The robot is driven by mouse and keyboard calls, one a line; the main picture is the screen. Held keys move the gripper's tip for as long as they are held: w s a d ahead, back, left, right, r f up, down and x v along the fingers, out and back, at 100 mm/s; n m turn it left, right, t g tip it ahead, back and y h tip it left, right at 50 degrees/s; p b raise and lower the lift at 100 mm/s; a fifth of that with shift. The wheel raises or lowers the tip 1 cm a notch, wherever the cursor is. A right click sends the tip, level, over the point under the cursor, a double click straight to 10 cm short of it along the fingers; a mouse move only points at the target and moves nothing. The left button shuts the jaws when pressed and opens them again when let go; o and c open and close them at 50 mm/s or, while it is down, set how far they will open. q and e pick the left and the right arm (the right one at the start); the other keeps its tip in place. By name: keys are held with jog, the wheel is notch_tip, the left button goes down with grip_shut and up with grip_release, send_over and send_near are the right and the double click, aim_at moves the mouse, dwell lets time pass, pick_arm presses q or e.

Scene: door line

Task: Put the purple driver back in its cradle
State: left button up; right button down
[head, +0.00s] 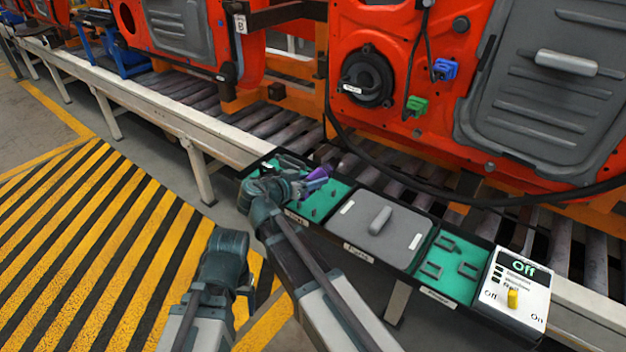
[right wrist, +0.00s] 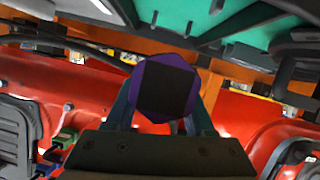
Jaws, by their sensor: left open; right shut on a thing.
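The purple driver (head: 318,174) is in my right gripper (head: 296,187), above the left teal compartment (head: 338,192) of the black tray. In the right wrist view the purple driver (right wrist: 165,88) shows end on, with a dark square end, between the fingers of my right gripper (right wrist: 160,112). Small dark holders (head: 313,211) stand in that compartment; my arm and gripper hide part of it. I cannot tell which holder is the driver's cradle. My left gripper (head: 241,285) is open and low at the left, away from the tray, with its fingertips hard to make out.
A grey lid with a handle (head: 378,228) covers the tray's middle section. A teal section with dark brackets (head: 446,262) and a control box reading Off (head: 513,285) lie to its right. Orange-red doors (head: 425,75) stand close behind, along the roller line (head: 180,87). A black cable hangs behind the tray.

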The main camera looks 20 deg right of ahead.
aim_at(313, 205)
jog(key=shift+f+b, duration=2.75)
jog(key=shift+f, duration=0.45)
jog(key=shift+s+f+b, duration=0.1)
jog(key=shift+f+b, duration=0.1)
jog(key=shift+b, duration=0.1)
jog(key=shift+c, duration=0.9)
grip_release()
